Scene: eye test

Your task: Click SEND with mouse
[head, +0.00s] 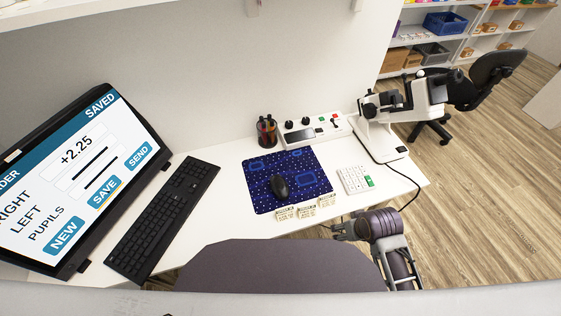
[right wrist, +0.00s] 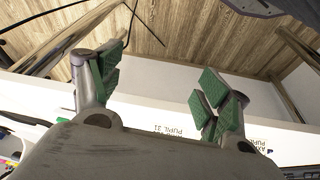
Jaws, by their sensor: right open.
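The black mouse (head: 279,187) lies on the blue patterned mouse pad (head: 312,168) in the head view. The tilted monitor (head: 78,180) at left shows "SAVED", "+2.25" and blue NEW, SAVE and SEND buttons; the SEND button (head: 139,155) is at the screen's right. My right gripper (head: 343,231) is at the desk's front edge, to the right of and nearer than the mouse, apart from it. In the right wrist view its green-padded fingers (right wrist: 160,88) are spread and nothing is between them. My left gripper is not in view.
The black keyboard (head: 164,217) lies between monitor and pad. Several small printed cards (head: 306,207) stand at the front edge near my right gripper. A white keypad (head: 355,180), control box (head: 315,130), pen cup (head: 267,131) and white instrument (head: 380,132) occupy the right and back.

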